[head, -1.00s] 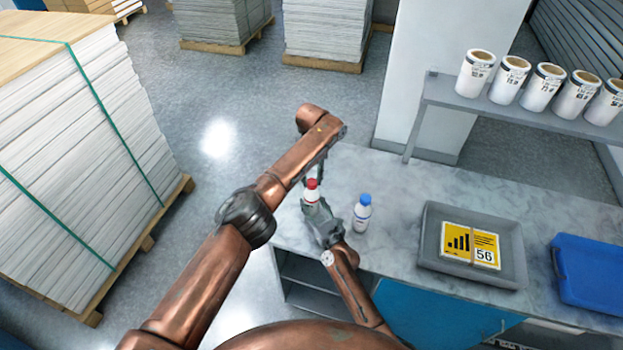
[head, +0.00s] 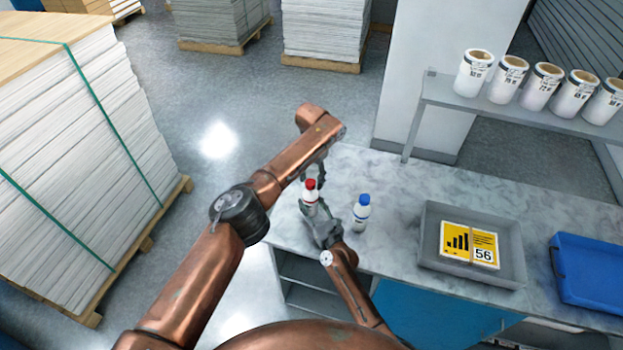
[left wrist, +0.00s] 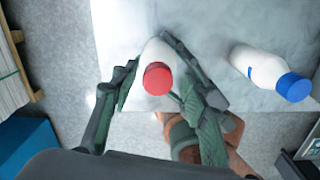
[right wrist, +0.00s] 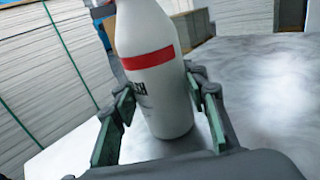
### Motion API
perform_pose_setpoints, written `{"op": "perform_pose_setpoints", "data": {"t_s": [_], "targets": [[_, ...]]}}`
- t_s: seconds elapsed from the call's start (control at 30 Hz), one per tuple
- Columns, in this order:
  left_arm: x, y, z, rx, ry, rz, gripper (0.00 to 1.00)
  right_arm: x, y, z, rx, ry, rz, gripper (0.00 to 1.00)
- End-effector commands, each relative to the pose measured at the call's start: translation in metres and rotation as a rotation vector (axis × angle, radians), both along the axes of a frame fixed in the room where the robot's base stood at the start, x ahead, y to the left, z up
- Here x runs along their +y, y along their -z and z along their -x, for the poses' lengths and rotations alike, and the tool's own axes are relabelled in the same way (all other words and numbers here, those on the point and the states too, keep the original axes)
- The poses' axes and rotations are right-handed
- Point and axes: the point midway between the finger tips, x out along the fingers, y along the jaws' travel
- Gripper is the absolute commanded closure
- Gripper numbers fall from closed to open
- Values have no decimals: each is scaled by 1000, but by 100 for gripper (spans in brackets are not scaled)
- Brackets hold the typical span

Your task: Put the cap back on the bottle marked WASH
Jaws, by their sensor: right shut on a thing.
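The WASH bottle (right wrist: 152,75) is white with a red band and partly visible lettering. It stands upright on the bench, and my right gripper (right wrist: 160,120) is shut on its lower body. The red cap (left wrist: 158,78) sits at the top of the bottle (left wrist: 158,50); how firmly it is seated cannot be told. The cap and bottle also show in the head view (head: 311,184). My left gripper (left wrist: 155,85) is open, with its fingers on either side of the cap and apart from it. In the head view the left gripper (head: 318,172) is just above the bottle.
A second white bottle with a blue cap (head: 361,212) stands close to the right. A grey tray (head: 428,250) holding a yellow card and a blue tray (head: 590,275) lie farther right. A shelf (head: 440,92) carries several white rolls. The bench behind the bottles is clear.

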Motion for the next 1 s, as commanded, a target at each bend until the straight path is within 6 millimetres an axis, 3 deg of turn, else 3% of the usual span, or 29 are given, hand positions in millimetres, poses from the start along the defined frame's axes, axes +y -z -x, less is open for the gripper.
{"op": "perform_pose_setpoints", "data": {"t_s": [0.33, 0.7, 0.93, 1.0], "targets": [[1, -3, 0, 1, -1, -1, 57, -1, 0, 0, -1, 1, 0, 100], [1, -43, 0, 1, -2, 0, 57, -1, 0, -1, -1, 2, 0, 100], [1, -44, 0, 2, -2, -1, 57, -1, -1, -1, -1, 2, 0, 100], [1, -44, 0, 2, -2, -1, 52, -1, -1, -1, -1, 2, 0, 100]]}}
